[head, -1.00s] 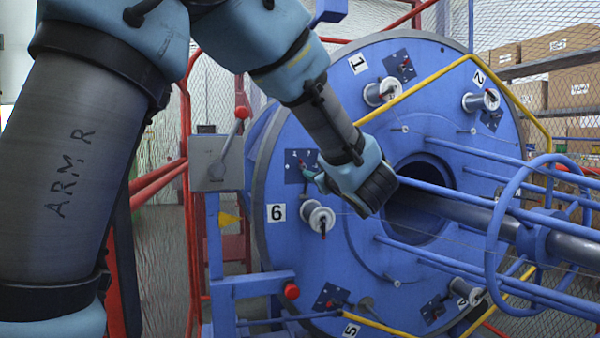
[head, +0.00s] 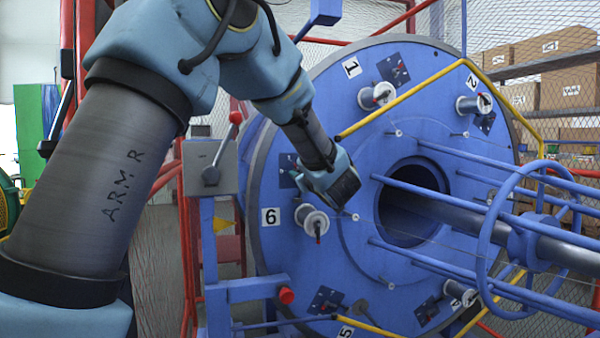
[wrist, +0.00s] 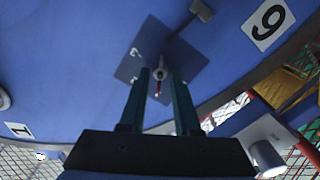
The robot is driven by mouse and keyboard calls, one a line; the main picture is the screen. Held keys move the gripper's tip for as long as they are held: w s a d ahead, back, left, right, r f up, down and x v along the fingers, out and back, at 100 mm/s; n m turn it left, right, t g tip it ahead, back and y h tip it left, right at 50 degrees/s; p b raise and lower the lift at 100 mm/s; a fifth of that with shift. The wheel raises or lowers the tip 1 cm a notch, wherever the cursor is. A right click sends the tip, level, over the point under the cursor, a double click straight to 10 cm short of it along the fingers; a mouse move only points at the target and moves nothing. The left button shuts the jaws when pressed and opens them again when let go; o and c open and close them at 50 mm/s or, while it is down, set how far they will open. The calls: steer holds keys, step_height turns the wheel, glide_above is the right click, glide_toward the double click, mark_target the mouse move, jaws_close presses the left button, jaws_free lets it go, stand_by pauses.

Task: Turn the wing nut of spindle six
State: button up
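The spool of spindle six (head: 315,222) sits beside the "6" label (head: 270,216) on the blue disc in the head view, with a dark, red-tipped handle on its face. Above it is a dark blue plate (head: 287,172), partly covered by my gripper (head: 298,170). In the wrist view this plate (wrist: 136,70) carries a small grey fitting with a red tip (wrist: 161,80); I cannot tell whether it is a wing nut. My gripper (wrist: 160,72) is open, its two fingers on either side of the fitting in the picture. Contact cannot be told.
Blue bars and a ring (head: 490,240) stand out from the disc on the right. A yellow rail (head: 400,95) crosses its upper part. A grey lever box (head: 210,167) and a red button (head: 287,296) are at the left.

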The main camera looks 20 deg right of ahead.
jaws_close()
steer(key=shift+f+n+b, duration=0.15)
steer(key=shift+n+b, duration=0.15)
steer(key=shift+b, duration=0.25)
steer(key=shift+f+n+b, duration=0.1)
steer(key=shift+n+b, duration=5.5)
steer(key=shift+b, duration=0.75)
steer(key=shift+o, duration=1)
jaws_free()
